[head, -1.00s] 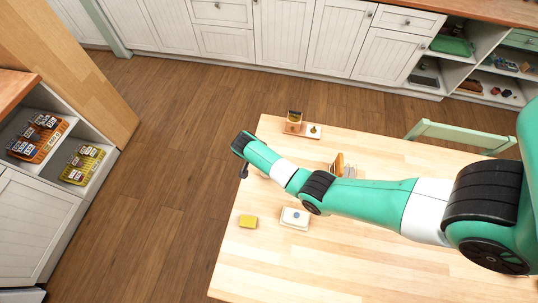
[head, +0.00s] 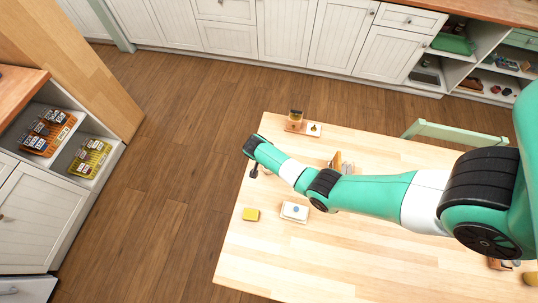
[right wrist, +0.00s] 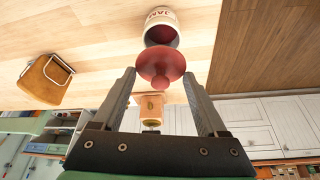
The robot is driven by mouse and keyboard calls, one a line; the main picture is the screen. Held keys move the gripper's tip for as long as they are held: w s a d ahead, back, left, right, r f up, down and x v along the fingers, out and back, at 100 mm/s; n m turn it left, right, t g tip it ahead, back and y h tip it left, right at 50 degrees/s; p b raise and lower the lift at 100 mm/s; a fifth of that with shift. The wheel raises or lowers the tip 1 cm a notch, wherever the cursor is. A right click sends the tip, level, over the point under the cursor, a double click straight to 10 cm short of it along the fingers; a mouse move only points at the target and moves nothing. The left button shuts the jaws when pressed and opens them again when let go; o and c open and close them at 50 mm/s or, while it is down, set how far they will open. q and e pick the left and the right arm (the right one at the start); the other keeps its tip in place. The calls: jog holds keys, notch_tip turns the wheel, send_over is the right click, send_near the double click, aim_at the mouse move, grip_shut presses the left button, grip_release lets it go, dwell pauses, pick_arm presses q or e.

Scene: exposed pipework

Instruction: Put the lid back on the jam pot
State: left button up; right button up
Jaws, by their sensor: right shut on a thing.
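The jam pot (right wrist: 161,18) is a white pot with a JAM label, open, with dark red inside, at the top of the right wrist view. The round red lid (right wrist: 160,62) is between my right gripper's (right wrist: 161,72) fingertips, its knob toward the gripper. The gripper is shut on the lid. The lid overlaps the pot's lower edge in this view; I cannot tell whether they touch. In the head view my right gripper (head: 254,172) is small and dark at the table's left edge; the pot and lid do not show clearly there. My left gripper is not in view.
A green chair (head: 455,132) stands behind. The table's front is clear.

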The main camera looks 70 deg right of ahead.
notch_tip(320, 180, down, 2)
jog(key=shift+f+b, duration=0.15)
jog(key=shift+b, duration=0.8)
jog(key=shift+f+b, duration=0.55)
jog(key=shift+f, duration=0.4)
pick_arm(q)
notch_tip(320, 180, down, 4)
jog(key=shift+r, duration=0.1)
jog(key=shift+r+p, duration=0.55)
jog(key=shift+p, duration=0.1)
pick_arm(e)
jog(key=shift+r, duration=0.1)
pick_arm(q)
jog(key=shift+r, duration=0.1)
pick_arm(e)
jog(key=shift+f, duration=0.2)
pick_arm(q)
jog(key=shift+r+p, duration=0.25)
jog(key=shift+p, duration=0.05)
pick_arm(e)
jog(key=o, duration=1.3)
jog(key=shift+c, duration=0.2)
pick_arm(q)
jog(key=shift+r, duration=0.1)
pick_arm(e)
jog(key=shift+r, duration=0.1)
